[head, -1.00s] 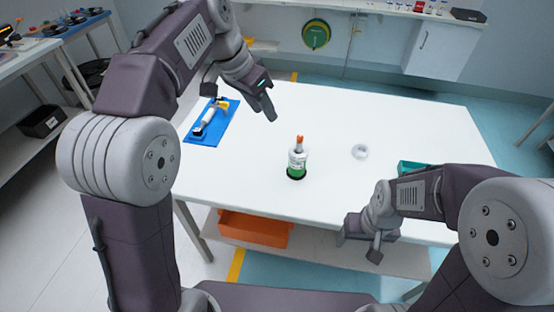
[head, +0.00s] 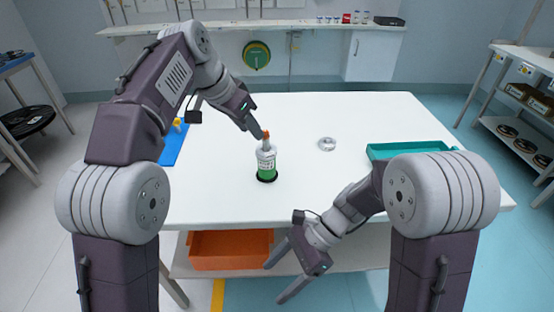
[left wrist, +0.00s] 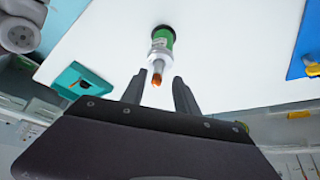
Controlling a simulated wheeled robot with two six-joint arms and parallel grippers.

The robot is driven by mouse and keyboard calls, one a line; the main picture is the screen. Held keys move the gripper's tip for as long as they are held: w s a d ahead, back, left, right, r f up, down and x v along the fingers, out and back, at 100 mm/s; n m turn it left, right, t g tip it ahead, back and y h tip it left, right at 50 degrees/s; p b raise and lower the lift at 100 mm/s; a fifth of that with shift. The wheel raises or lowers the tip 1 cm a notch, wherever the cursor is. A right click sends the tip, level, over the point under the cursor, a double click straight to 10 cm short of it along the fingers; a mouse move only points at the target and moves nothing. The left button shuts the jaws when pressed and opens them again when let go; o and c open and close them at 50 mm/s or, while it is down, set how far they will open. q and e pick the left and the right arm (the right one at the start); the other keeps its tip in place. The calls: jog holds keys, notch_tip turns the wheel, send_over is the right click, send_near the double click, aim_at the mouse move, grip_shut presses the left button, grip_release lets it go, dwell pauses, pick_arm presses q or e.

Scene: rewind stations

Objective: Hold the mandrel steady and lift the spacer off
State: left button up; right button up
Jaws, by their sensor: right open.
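The mandrel, with its orange tip (head: 266,134) and grey shaft, stands upright on a round black base (head: 266,177) on the white table. Around it is a body that is white above and green below (head: 267,165); I cannot tell which part is the spacer. My left gripper (head: 258,131) is at the orange tip. In the left wrist view, its fingers (left wrist: 160,77) are open, with the orange tip (left wrist: 157,79) between them and a gap on each side. My right gripper (head: 274,284) is open and empty, low in front of the table's front edge.
A pale ring (head: 327,144) lies on the table right of the mandrel. A teal tray (head: 412,151) is at the right, and a blue mat (head: 172,148) at the left. An orange bin (head: 230,250) sits on the shelf below. The table (head: 330,112) is clear behind the mandrel.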

jog(key=w+a+r+m+y, duration=0.5)
jog(key=a+r+m+y, duration=0.1)
jog(key=a+r+m, duration=0.1)
jog(key=m+t+h, duration=0.4)
jog(key=m+t, duration=0.1)
jog(key=t, duration=0.8)
send_near(272, 162)
jog(key=x, duration=0.5)
jog(key=shift+a, duration=0.6)
jog(key=shift+w+d+f+m+t+h, duration=0.1)
jog(key=shift+w+f+m+t+h, duration=0.15)
jog(key=shift+w+m+t+h, duration=0.25)
jog(key=x, duration=0.9)
jog(key=shift+s+f, duration=0.1)
jog(key=shift+f, duration=0.1)
